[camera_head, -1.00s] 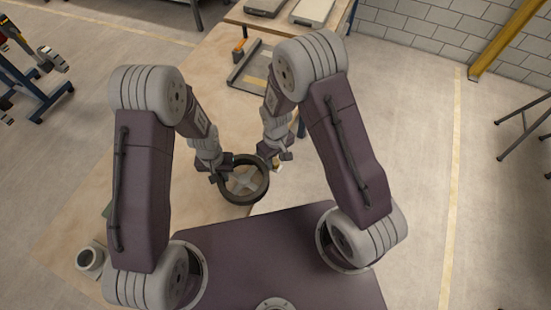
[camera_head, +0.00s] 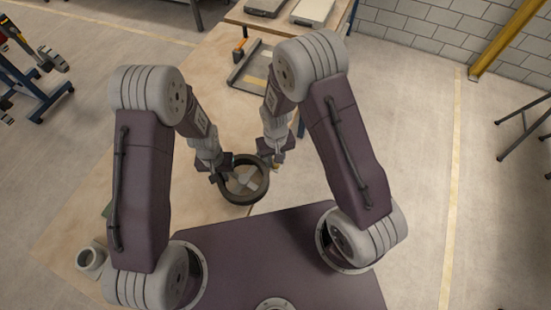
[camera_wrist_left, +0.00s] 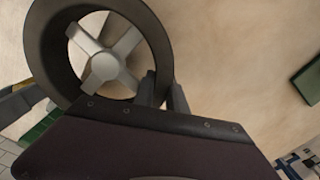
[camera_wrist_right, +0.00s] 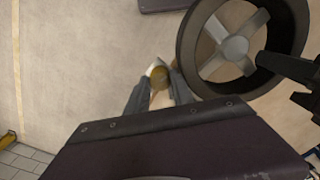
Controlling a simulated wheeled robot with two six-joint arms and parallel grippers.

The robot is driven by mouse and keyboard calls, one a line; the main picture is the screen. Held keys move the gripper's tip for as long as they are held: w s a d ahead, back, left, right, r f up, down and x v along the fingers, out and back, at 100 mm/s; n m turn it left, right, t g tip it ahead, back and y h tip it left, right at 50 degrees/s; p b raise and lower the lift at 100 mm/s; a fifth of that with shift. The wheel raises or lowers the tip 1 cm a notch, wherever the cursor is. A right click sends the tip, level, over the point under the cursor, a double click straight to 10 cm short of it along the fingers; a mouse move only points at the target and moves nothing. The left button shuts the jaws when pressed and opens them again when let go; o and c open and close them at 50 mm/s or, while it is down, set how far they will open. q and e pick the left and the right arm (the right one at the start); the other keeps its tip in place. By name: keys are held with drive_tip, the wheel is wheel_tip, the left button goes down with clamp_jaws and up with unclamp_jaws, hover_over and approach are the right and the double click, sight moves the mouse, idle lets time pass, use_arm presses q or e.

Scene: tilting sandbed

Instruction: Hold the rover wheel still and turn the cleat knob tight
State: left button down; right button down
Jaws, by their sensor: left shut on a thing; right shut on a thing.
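The rover wheel is a dark ring with light spokes and hub. It shows in the head view (camera_head: 244,199), the left wrist view (camera_wrist_left: 48,62) and the right wrist view (camera_wrist_right: 190,50). My left gripper (camera_head: 219,178) is shut on the wheel's rim at its left side; its fingers (camera_wrist_left: 160,92) show at the rim in the left wrist view. My right gripper (camera_head: 274,166) is at the wheel's right side. In the right wrist view its fingers (camera_wrist_right: 157,92) are shut around the brass-coloured cleat knob (camera_wrist_right: 159,76), which has a pale tip and sits beside the rim.
The wheel is over a light wooden table (camera_head: 190,215). A grey cup-like part (camera_head: 90,258) stands at its near left. A grey frame (camera_head: 250,75) and an orange-handled tool (camera_head: 239,50) lie farther back, with trays (camera_head: 312,11) beyond.

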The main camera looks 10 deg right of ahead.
drive_tip(key=shift+m, duration=1.1)
drive_tip(key=c, duration=1.4)
unclamp_jaws()
drive_tip(key=shift+o, duration=0.2)
wheel_tip(320, 180, up, 12)
